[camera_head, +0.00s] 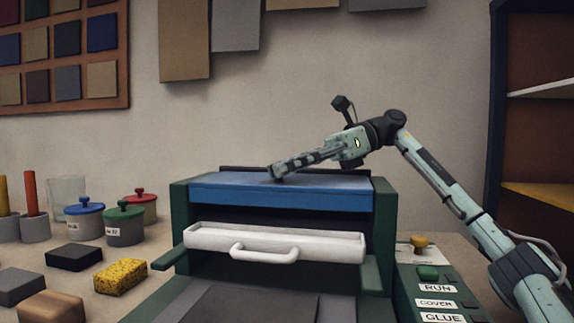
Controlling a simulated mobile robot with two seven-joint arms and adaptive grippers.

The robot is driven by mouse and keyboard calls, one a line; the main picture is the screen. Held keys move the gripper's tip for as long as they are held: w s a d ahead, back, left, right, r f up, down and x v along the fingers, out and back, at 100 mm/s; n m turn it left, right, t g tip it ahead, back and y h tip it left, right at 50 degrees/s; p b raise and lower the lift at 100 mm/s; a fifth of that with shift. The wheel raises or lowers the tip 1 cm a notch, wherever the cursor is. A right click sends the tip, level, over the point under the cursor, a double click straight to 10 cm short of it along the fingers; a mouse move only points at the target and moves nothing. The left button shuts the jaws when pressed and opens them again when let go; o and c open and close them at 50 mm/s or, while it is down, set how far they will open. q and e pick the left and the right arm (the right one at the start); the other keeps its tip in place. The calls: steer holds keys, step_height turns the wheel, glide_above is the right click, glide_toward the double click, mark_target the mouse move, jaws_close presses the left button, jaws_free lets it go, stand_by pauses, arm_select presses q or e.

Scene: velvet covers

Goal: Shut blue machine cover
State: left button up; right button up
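The blue machine cover (280,196) lies across the top of the green-framed machine in the middle of the view. It looks about level, with its blue front edge facing me. My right gripper (277,171) reaches in from the right, above the cover's top. Its fingers look together and hold nothing visible. The fingertips are at or just above the cover's surface; I cannot tell if they touch. My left gripper is not in view.
A white bar with a handle (265,254) sits below the cover. A button panel (437,300) is at the right. Lidded pots (125,225), a yellow sponge (121,277) and dark blocks (74,257) stand left. A shelf (540,130) rises at far right.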

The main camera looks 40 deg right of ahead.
steer(key=o, duration=0.3)
steer(key=shift+r, duration=0.1)
step_height(320, 180, up, 3)
glide_above(343, 178)
steer(key=shift+a+r, duration=0.15)
steer(key=shift+a, duration=0.3)
steer(key=shift+s+d, duration=0.1)
steer(key=shift+d, duration=0.25)
